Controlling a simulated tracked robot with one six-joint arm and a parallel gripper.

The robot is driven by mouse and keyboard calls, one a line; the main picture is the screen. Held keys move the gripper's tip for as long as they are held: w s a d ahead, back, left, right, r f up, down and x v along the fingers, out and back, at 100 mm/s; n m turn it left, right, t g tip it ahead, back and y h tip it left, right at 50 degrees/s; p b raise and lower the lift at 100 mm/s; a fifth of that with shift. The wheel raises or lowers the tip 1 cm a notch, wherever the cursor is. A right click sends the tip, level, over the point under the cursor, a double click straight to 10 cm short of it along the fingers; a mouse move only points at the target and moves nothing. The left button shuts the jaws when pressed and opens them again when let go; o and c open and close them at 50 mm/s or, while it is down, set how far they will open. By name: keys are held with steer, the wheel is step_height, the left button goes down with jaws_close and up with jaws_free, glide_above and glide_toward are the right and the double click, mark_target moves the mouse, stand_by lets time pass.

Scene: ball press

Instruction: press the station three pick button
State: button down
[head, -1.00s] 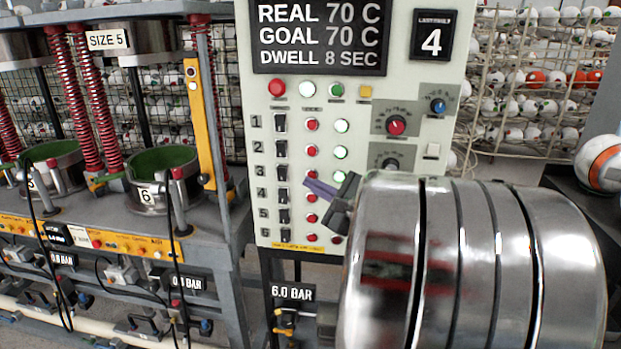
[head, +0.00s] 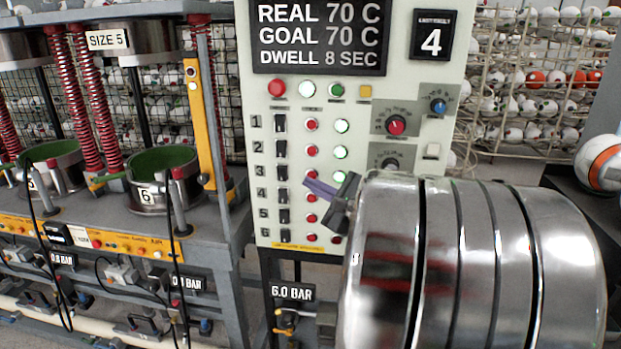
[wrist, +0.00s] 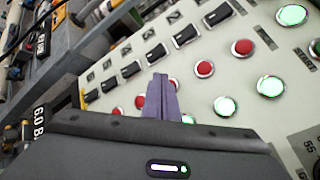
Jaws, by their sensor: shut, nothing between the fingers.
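The cream control panel (head: 385,215) has rows numbered 1 to 6, each with a black switch and a red button; lit green-white buttons show in the upper rows. In row three, the red button (head: 312,173) sits just above my gripper (head: 308,183). The lit button (head: 340,177) of that row is partly hidden by my wrist. The column headings are too small to read. My gripper's purple fingers are shut and empty. In the wrist view the fingertips (wrist: 160,80) overlap the edge of the row-three red button (wrist: 174,84); I cannot tell whether they touch.
My own shiny arm links cover the lower right. Knobs (head: 396,124) stick out right of the buttons. A press bench (head: 215,232) with red springs and green-lined cups stands left. Ball racks (head: 545,95) fill the back, and a ball (head: 604,160) sits at the right edge.

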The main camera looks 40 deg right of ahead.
steer(key=shift+w+d, duration=0.1)
steer(key=shift+d, duration=0.05)
stand_by(0.3)
steer(key=shift+w+d, duration=0.2)
steer(key=shift+w+d, duration=0.2)
steer(key=shift+d, duration=0.1)
stand_by(0.9)
steer(key=shift+s+a, duration=0.1)
steer(key=shift+a, duration=0.05)
steer(key=shift+s+a, duration=0.35)
steer(key=shift+a, duration=0.15)
stand_by(0.4)
steer(key=s+a, duration=0.1)
steer(key=a, duration=0.1)
steer(key=s+a, duration=0.2)
stand_by(0.5)
stand_by(0.7)
